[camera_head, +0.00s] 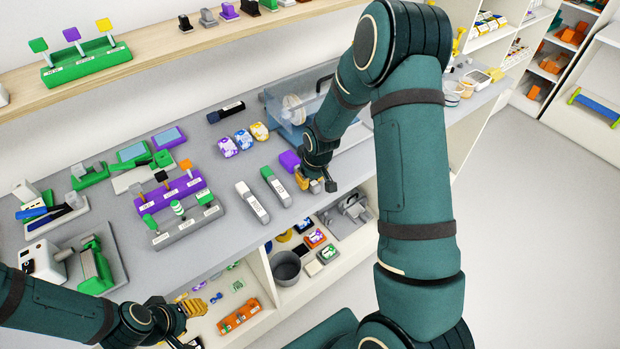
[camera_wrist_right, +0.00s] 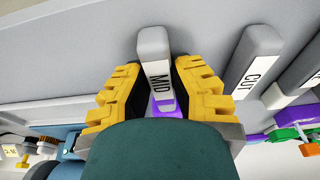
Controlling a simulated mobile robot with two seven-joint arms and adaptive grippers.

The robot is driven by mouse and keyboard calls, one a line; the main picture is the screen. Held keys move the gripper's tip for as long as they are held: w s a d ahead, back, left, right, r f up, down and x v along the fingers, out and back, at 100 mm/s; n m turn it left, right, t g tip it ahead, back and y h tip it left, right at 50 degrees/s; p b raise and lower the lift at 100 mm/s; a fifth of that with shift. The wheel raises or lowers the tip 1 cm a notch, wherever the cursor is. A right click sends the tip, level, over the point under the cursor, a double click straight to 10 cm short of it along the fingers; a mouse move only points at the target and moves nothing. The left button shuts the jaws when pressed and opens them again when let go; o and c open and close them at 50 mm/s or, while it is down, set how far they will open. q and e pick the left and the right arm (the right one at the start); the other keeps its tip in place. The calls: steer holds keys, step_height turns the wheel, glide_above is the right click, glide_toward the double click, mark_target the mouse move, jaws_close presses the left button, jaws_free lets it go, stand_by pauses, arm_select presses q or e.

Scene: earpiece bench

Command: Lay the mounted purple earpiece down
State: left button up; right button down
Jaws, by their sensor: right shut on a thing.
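The purple earpiece (camera_head: 289,160) shows as a purple block beside my right gripper (camera_head: 316,183), at the bench's front edge. In the right wrist view my right gripper (camera_wrist_right: 155,80) is shut on a grey bar (camera_wrist_right: 153,45) labelled MID. A purple part (camera_wrist_right: 163,105) shows below the label, between the yellow fingers; whether it joins the bar I cannot tell. My fingers hide part of the piece, and whether it touches the bench is unclear. My left gripper (camera_head: 192,325) is open and empty, low in front of the bench.
A green-topped bar (camera_head: 277,186) and a grey-white bar (camera_head: 252,202) lie just left of my right gripper. A CUT bar (camera_wrist_right: 257,48) shows close by. A purple rack (camera_head: 172,190) stands further left, a clear bin (camera_head: 295,105) behind. The front edge drops to shelves.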

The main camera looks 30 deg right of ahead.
steer(key=shift+f, duration=0.1)
steer(key=c, duration=0.9)
jaws_free()
steer(key=v, duration=1.2)
